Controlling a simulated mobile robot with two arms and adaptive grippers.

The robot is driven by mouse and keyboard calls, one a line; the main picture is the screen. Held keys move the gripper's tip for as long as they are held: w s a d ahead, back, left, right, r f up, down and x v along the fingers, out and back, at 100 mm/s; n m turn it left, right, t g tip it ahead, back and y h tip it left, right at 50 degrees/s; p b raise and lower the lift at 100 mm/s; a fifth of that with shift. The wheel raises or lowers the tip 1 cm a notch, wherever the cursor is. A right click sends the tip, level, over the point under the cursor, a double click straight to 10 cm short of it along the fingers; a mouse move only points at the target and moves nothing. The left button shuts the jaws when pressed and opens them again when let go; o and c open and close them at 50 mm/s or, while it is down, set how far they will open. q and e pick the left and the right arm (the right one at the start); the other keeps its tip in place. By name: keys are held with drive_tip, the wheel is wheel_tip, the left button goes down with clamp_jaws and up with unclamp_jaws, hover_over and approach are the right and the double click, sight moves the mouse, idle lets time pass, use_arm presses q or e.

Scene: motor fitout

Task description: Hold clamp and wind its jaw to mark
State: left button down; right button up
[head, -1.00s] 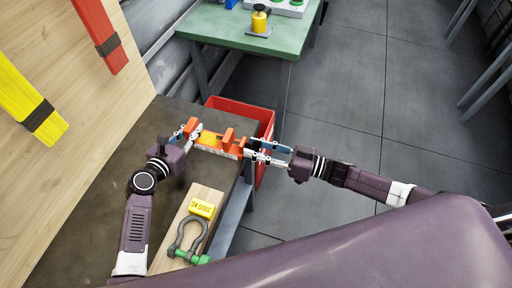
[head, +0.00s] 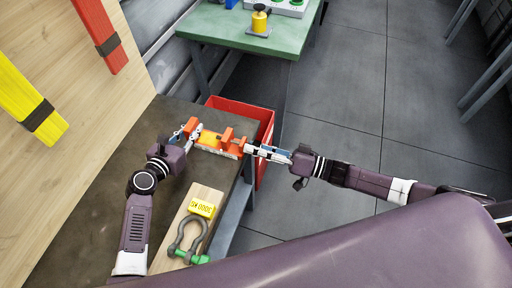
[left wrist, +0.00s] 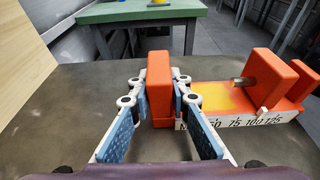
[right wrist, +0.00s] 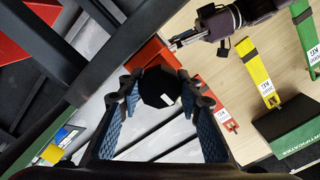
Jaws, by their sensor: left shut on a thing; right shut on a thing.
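The orange clamp (head: 215,146) lies along the dark bench near its right edge. Its end jaw (left wrist: 158,85) stands upright between my left gripper's (left wrist: 160,98) blue pads, and that gripper is shut on it. The sliding jaw (left wrist: 270,82) stands apart to the right, with a grey screw tip showing on its near side. The bar's scale (left wrist: 240,122) reads 50, 75, 100, 125; a small white pointer under the sliding jaw is near 100. My right gripper (right wrist: 160,92) is shut on the clamp's black faceted knob (right wrist: 160,86), at the clamp's right end.
A red bin (head: 264,118) stands beside the bench. A green table (head: 250,35) is behind.

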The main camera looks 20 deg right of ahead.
drive_tip(key=shift+s+f, duration=0.1)
drive_tip(key=o, duration=1.2)
drive_tip(key=shift+d, duration=0.1)
use_arm(q)
drive_tip(key=c, duration=1.7)
unclamp_jaws()
drive_tip(key=shift+c, duration=0.2)
use_arm(e)
drive_tip(key=v, duration=1.1)
drive_tip(key=shift+s+d, duration=0.2)
drive_tip(key=shift+d, duration=0.1)
use_arm(q)
drive_tip(key=shift+s, duration=0.1)
drive_tip(key=v, duration=1.1)
drive_tip(key=shift+s+a+r, duration=0.25)
drive_tip(key=shift+r, duration=0.05)
